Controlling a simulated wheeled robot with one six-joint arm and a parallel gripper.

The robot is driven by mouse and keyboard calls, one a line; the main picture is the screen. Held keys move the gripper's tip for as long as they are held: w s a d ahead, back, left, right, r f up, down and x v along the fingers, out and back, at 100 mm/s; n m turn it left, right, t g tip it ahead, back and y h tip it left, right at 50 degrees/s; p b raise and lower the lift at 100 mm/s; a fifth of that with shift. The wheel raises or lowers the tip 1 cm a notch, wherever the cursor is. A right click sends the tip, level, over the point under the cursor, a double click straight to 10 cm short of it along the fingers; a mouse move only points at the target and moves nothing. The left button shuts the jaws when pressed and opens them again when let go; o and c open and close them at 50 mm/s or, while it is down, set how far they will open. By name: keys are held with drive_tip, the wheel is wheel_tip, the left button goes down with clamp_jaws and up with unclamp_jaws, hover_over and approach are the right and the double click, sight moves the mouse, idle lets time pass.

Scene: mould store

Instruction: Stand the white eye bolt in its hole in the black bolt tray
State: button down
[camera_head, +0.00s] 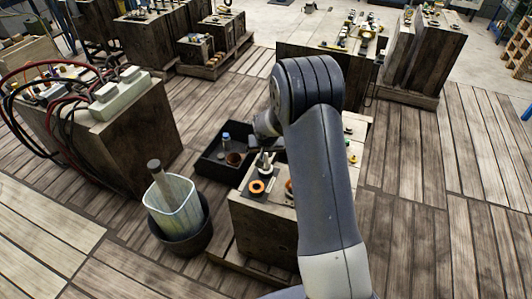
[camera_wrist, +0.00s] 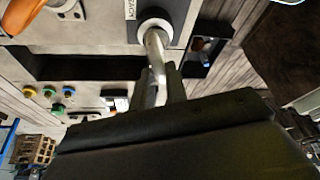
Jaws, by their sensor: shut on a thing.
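My gripper (camera_wrist: 162,84) is shut on a pale, shiny metal piece (camera_wrist: 153,45), which appears to be the white eye bolt. The piece runs from between the fingers to a round whitish collar by a grey surface marked "JACK". I cannot tell whether the collar belongs to the piece or whether they touch that surface. In the head view my gripper (camera_head: 265,162) is low over the near wooden block, partly hidden by my arm. I cannot identify the black bolt tray or its hole for certain. A black open tray (camera_head: 208,172) lies left of the gripper.
An orange ring-shaped item (camera_head: 257,187) sits on the wooden block (camera_head: 262,225), close to the gripper. A dark bucket (camera_head: 183,239) with a pale container stands left of it. A crate (camera_head: 128,150) with red and black cables stands further left. Plank floor at the right is free.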

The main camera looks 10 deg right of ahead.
drive_tip(key=shift+f+b, duration=0.45)
drive_tip(key=shift+b, duration=0.05)
idle(0.3)
drive_tip(key=c, duration=1.3)
unclamp_jaws()
drive_tip(key=v, duration=1)
drive_tip(key=shift+s+r, duration=0.1)
drive_tip(key=shift+r, duration=0.3)
